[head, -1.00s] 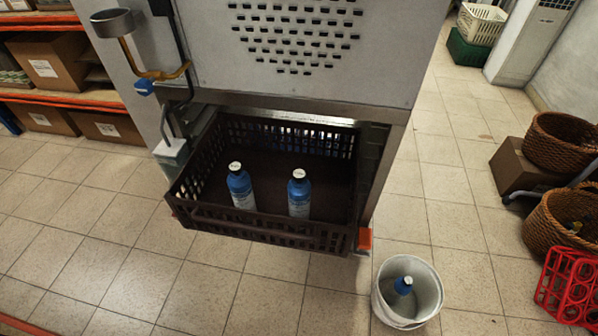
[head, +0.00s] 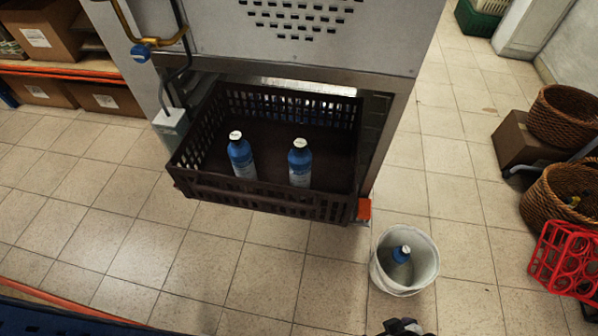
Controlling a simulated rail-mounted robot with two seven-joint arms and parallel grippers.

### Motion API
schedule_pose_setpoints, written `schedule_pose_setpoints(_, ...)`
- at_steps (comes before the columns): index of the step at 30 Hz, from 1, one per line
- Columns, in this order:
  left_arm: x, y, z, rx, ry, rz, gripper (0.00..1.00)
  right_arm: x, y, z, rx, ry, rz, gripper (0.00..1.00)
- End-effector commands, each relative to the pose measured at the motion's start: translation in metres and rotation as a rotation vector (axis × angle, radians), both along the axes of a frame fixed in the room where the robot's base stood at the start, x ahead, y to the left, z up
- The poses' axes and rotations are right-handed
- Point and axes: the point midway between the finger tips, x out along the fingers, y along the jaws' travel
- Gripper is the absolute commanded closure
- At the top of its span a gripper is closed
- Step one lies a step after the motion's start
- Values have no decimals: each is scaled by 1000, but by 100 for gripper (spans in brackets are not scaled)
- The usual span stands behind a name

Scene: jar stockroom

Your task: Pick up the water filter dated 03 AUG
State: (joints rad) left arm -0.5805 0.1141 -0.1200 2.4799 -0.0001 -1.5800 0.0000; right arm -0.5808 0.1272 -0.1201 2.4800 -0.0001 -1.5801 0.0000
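Two blue bottles with white caps, which look like the water filters, stand upright in a dark brown crate (head: 190,187): a left filter (head: 240,158) and a right filter (head: 300,163). A third blue filter (head: 401,254) is in a white bucket (head: 421,266) on the floor. The dates are too small to read, so I cannot tell which one is 03 AUG. A dark piece that looks like part of my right gripper (head: 402,327) shows at the bottom edge, well below the crate and apart from every filter. My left gripper is not in view.
The crate sits in the open lower bay of a grey metal cabinet (head: 300,55). Wicker baskets (head: 562,122) and a red rack (head: 566,260) stand at the right. A shelf with cardboard boxes (head: 42,35) is at the left. Tiled floor (head: 260,285) is clear in front.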

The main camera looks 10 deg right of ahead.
Motion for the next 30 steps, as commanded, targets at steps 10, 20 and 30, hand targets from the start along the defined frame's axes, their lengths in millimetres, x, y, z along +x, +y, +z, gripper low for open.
schedule_pose_setpoints(10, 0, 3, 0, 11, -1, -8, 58, 0, 1, 0, 4, 0, -3, 0)
schedule_pose_setpoints(20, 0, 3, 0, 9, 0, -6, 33, 0, 3, 0, 11, 0, -7, 0)
schedule_pose_setpoints(30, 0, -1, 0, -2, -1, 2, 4, 0, 3, 0, 10, -1, -7, 0)
